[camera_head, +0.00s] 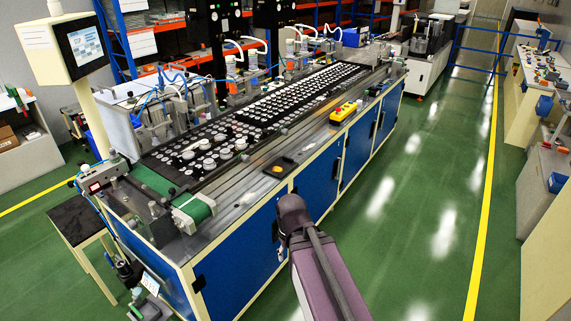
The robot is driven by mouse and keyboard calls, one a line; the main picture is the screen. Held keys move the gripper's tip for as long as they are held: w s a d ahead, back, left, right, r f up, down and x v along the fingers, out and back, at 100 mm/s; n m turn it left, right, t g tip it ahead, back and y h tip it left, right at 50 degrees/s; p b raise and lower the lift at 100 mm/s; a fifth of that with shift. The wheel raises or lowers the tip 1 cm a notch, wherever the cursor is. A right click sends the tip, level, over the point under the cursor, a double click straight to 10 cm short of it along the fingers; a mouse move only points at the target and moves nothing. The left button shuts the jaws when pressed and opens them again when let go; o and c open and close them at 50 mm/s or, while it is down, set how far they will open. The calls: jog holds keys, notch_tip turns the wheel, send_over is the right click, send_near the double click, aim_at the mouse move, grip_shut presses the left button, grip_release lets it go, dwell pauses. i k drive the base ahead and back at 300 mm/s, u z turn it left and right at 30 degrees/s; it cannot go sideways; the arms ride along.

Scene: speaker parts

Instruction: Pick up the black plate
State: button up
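A small, flat black plate (288,161) lies on the metal top of the long workbench, near its front edge, with a small orange-yellow piece (278,169) on it. Larger black trays (165,160) behind it hold rows of round, silvery speaker parts. The pictures do not settle which black item the task names. My arm (322,268) rises from the bottom of the picture, and its dark upper joint stands in front of the bench, below the small plate. My gripper cannot be made out, so its opening is hidden.
The workbench (246,242) has blue door panels. A yellow control box (343,111) with a red button sits on its front edge. A green conveyor belt (194,207) is at the near end. A black-topped stand (76,217) is at left. The green floor at right is clear.

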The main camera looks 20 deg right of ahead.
aim_at(281, 168)
jog(key=i, duration=1.45)
jog(key=u, duration=0.05)
